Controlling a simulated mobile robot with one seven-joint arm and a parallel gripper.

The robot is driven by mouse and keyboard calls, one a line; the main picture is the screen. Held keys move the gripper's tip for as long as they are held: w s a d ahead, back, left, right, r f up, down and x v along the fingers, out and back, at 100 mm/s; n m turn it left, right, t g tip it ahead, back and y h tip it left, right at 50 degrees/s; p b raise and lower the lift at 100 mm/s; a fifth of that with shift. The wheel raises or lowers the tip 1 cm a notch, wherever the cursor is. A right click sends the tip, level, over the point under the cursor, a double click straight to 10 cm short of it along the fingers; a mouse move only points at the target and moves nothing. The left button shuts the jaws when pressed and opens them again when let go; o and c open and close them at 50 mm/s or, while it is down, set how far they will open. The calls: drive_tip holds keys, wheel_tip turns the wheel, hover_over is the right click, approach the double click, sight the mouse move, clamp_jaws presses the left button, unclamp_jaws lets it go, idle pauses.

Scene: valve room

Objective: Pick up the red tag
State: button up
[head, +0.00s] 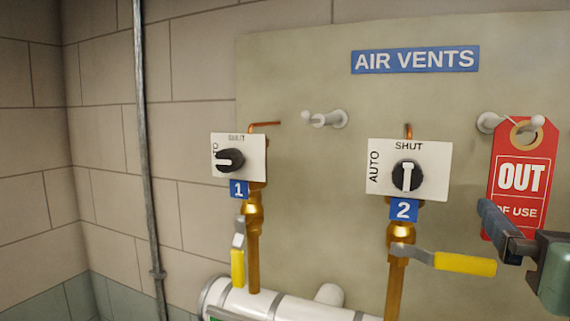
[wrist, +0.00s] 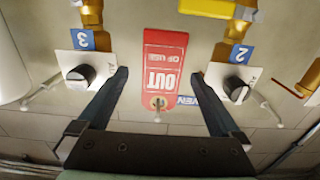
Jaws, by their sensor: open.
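The red tag (head: 521,172), printed "OUT OF USE", hangs from a white peg (head: 490,122) at the right of the head view by a brass-coloured eyelet. My gripper (head: 503,228) is in front of the tag's lower part and hides some of it. In the wrist view the tag (wrist: 165,62) appears upside down between my two open fingers (wrist: 160,73), with a gap on each side. The fingers hold nothing, and I cannot tell how far the tag lies beyond their tips.
Vent 2's switch plate (head: 433,170) and yellow lever (head: 465,264) are just left of my gripper. Vent 1's plate (head: 252,158) is farther left. An empty peg (head: 325,119) stands between them. Vent 3's plate (wrist: 87,67) flanks the tag in the wrist view.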

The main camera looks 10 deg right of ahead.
sight(516, 204)
drive_tip(key=p+x, duration=0.3)
drive_tip(key=x, duration=0.2)
drive_tip(key=shift+w+a+f+p, duration=0.15)
drive_tip(key=shift+a+p, duration=0.05)
drive_tip(key=shift+p, duration=0.1)
drive_tip(key=shift+w+d+f, duration=0.15)
drive_tip(key=shift+w+d, duration=0.15)
drive_tip(key=shift+w, duration=0.15)
drive_tip(key=c, duration=1.2)
